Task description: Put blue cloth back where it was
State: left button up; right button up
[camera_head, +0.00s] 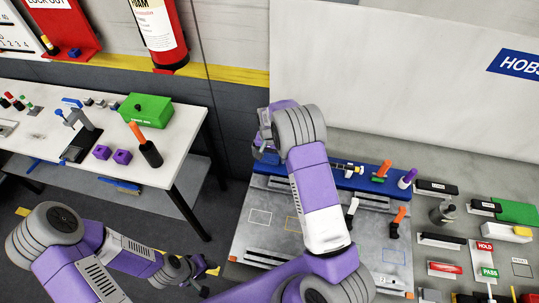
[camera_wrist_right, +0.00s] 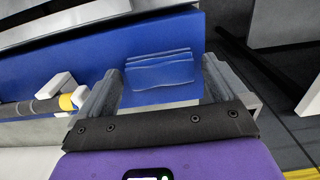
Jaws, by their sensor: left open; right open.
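The blue cloth (camera_wrist_right: 160,72) shows in the right wrist view as a folded, layered stack lying on a blue surface (camera_wrist_right: 168,32). My right gripper (camera_wrist_right: 161,82) is open, with one finger on each side of the cloth. I cannot tell whether the fingers touch it. My left gripper (camera_head: 199,276) is open and empty, low over the floor between the two tables.
A grey and yellow tool (camera_wrist_right: 50,104) in white holders lies left of the cloth. A grey work mat (camera_head: 262,232) with outlined spots lies before the rack. The left table (camera_head: 185,135) carries a green box (camera_head: 147,110). A white panel (camera_head: 400,70) stands behind.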

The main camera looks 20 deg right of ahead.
aim_at(270, 157)
notch_tip(270, 157, up, 12)
jog(key=shift+b, duration=0.4)
dwell(0.3)
